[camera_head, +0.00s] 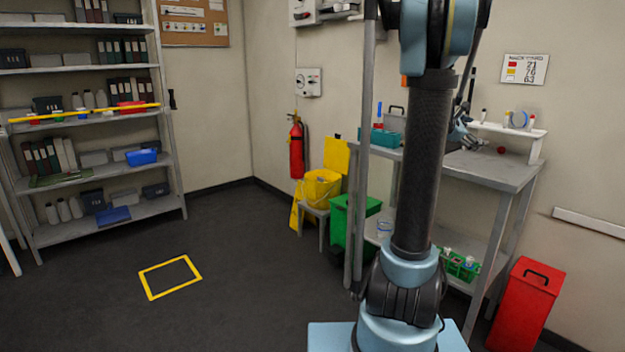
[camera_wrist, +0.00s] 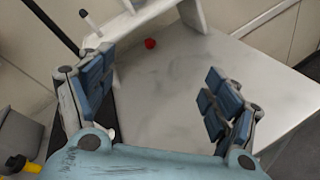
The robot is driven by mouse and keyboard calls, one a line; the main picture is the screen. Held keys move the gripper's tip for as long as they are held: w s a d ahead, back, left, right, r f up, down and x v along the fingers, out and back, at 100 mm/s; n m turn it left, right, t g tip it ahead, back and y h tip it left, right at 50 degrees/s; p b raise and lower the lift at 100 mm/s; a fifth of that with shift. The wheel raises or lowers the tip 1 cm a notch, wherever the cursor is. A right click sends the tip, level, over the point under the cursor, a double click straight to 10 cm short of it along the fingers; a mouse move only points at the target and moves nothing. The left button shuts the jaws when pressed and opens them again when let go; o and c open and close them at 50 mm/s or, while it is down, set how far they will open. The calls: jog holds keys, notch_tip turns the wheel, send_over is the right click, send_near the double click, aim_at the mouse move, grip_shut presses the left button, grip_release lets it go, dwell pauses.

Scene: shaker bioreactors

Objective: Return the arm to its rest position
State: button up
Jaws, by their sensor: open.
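My arm (camera_head: 424,150) stands in the middle right of the head view, its dark forearm tube upright over a light blue base. My gripper (camera_wrist: 160,95) shows in the wrist view with its two blue-padded fingers wide apart and nothing between them. It faces the grey bench top (camera_wrist: 215,60). In the head view my gripper (camera_head: 462,128) is a small part behind the arm, above the bench (camera_head: 510,172); its fingers are mostly hidden there.
A small red ball (camera_wrist: 150,43) lies on the bench near a white riser (camera_head: 510,130). A green bin (camera_head: 345,225), yellow bucket (camera_head: 322,188) and red bin (camera_head: 525,300) stand around the bench. A shelf (camera_head: 95,171) stands left. The floor between is clear.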

jog(key=s+a+f+m+g+y, duration=0.1)
jog(key=s+a+f+m+y, duration=0.3)
jog(key=s+a+f, duration=0.4)
jog(key=s+a+f+m+g+y, duration=0.1)
jog(key=s+a+f+m+y, duration=0.4)
jog(key=s+a+f, duration=0.4)
jog(key=s+a+f+m+g+y, duration=0.2)
jog(key=s+a+f, duration=0.7)
jog(key=s+a, duration=0.9)
jog(key=a+m+y, duration=0.2)
jog(key=a+m, duration=0.2)
jog(key=shift+s+f+y, duration=0.2)
jog(key=shift+s+y, duration=0.05)
jog(key=shift+y, duration=0.15)
jog(key=shift+a, duration=0.1)
jog(key=shift+w+f, duration=0.2)
jog(key=shift+w, duration=0.25)
jog(key=shift+c, duration=0.3)
